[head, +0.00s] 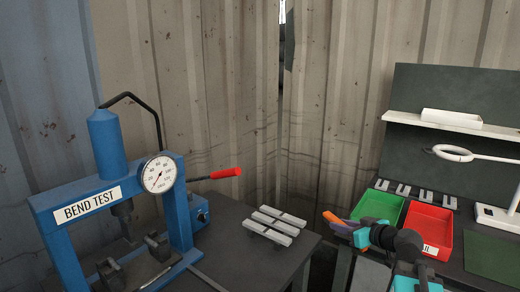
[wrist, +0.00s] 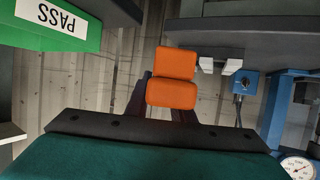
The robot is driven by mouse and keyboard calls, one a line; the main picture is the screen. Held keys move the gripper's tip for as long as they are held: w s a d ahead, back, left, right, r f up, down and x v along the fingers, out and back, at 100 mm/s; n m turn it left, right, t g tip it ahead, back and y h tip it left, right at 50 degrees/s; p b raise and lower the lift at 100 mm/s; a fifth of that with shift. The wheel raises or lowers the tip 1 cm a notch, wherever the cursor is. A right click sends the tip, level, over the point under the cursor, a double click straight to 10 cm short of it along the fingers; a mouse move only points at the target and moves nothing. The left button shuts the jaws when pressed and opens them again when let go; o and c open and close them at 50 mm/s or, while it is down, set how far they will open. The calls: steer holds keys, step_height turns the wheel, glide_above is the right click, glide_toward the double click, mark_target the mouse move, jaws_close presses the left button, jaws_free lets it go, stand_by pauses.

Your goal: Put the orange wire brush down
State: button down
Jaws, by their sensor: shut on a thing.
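My gripper (head: 349,223) is at the lower right of the head view, in front of the green bin. It is shut on the orange wire brush (head: 331,216). Only a small orange end of the brush shows there. In the wrist view the brush (wrist: 172,78) is a blocky orange piece between my dark fingers (wrist: 168,108). Its bristles are not seen. The brush appears held in the air beyond the bench's left edge; its exact height cannot be told.
The green bin (head: 361,222) and red bin (head: 447,232) stand on the right bench. The left table (head: 225,240) holds several grey metal bars (head: 271,228) and a blue bend-test press (head: 106,148). A gap separates the benches. A white ring stand (head: 455,153) stands at right.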

steer(key=shift+m+t+h, duration=0.4)
steer(key=shift+m+h, duration=0.3)
steer(key=w+a+r, duration=0.1)
steer(key=a, duration=0.4)
steer(key=w+a+r, duration=0.1)
steer(key=a, duration=0.3)
steer(key=w+a+r, duration=0.1)
steer(key=w+a, duration=0.1)
steer(key=a, duration=0.3)
steer(key=shift+w+a+r, duration=0.1)
steer(key=shift+a+r, duration=0.2)
steer(key=shift+r, duration=0.05)
steer(key=w+d+r+m+h, duration=0.2)
steer(key=d+r+m+h, duration=0.1)
steer(key=d+m+h, duration=0.1)
steer(key=shift+w+r+t+h, duration=0.2)
steer(key=shift+r+t+h, duration=0.1)
steer(key=shift+r+t, duration=0.1)
